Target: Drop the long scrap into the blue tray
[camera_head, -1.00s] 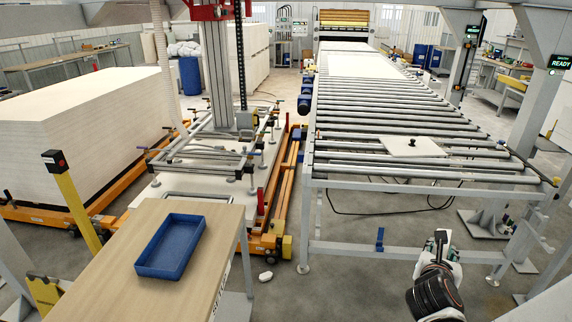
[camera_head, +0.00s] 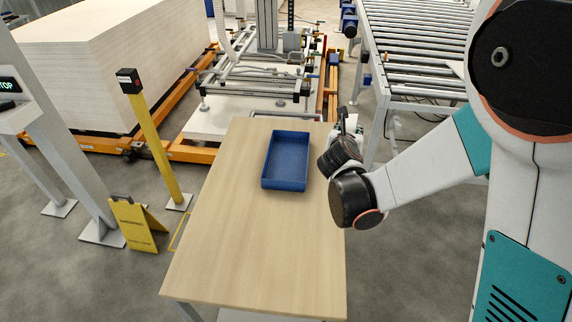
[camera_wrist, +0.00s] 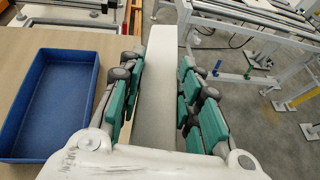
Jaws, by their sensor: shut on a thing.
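The blue tray (camera_head: 287,160) lies on the wooden table, and its visible floor is empty. It also shows at the left of the wrist view (camera_wrist: 55,95). My gripper (camera_wrist: 162,62) is shut on the long scrap (camera_wrist: 157,95), a pale straight strip between its teal finger pads. The strip runs lengthwise away from the wrist camera, to the right of the tray and apart from it. In the head view my gripper (camera_head: 347,122) is at the table's right edge, right of the tray. The scrap is not clearly visible there.
The wooden table (camera_head: 250,235) has a clear near half. A yellow post (camera_head: 155,150) and a yellow floor sign (camera_head: 135,225) stand left of it. The gantry frame (camera_head: 255,75) is behind the table. A roller conveyor (camera_head: 420,50) stands at the back right.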

